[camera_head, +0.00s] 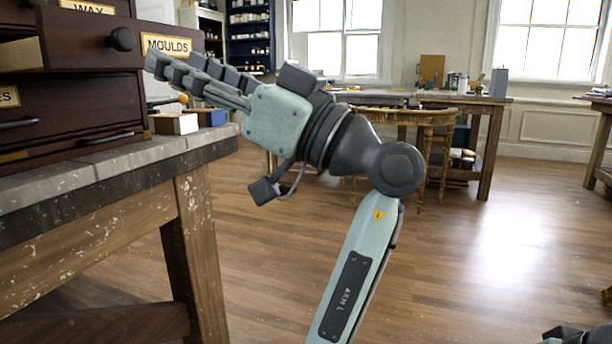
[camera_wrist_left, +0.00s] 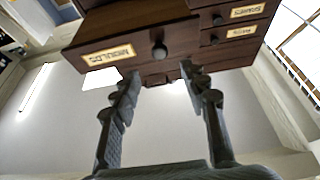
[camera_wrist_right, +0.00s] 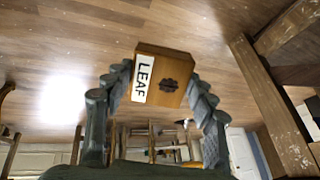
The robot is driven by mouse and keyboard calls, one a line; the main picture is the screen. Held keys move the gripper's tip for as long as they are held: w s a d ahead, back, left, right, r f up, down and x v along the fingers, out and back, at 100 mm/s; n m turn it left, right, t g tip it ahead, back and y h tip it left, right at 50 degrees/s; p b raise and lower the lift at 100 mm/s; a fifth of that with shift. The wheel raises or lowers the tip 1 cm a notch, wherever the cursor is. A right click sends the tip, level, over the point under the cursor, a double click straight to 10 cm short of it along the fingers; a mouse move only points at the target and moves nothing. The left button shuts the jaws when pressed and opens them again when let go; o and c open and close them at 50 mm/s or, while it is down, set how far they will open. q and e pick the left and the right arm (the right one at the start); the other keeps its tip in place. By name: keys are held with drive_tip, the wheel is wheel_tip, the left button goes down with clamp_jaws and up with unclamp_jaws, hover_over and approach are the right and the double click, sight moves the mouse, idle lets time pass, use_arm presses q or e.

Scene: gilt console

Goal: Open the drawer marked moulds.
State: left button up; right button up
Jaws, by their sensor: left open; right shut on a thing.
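The drawer marked MOULDS (camera_head: 88,38) stands out from the dark cabinet at the left, its pale side showing. Its label (camera_head: 166,45) and round dark knob (camera_head: 122,39) face me. The left wrist view shows the same drawer front, with the knob (camera_wrist_left: 159,50) just beyond and between the fingertips. My left gripper (camera_head: 158,72) is open and empty, below and right of the knob, apparently not touching it. It also shows in the left wrist view (camera_wrist_left: 160,75). My right gripper (camera_wrist_right: 162,82) is shut on a wooden block marked LEAF (camera_wrist_right: 170,68), clear of the floor.
Other drawers, one marked WAX (camera_head: 90,6), surround it. The cabinet stands on a worn table (camera_head: 100,165). A pale-topped box (camera_head: 175,124) and a blue box (camera_head: 212,118) sit beside it. A gilt console (camera_head: 390,112) stands further back. The wooden floor at centre right is open.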

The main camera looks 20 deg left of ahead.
use_arm(q)
drive_tip(key=v, duration=0.3)
drive_tip(key=shift+d+f, duration=0.1)
drive_tip(key=shift+d, duration=0.2)
drive_tip(key=shift+s, duration=0.1)
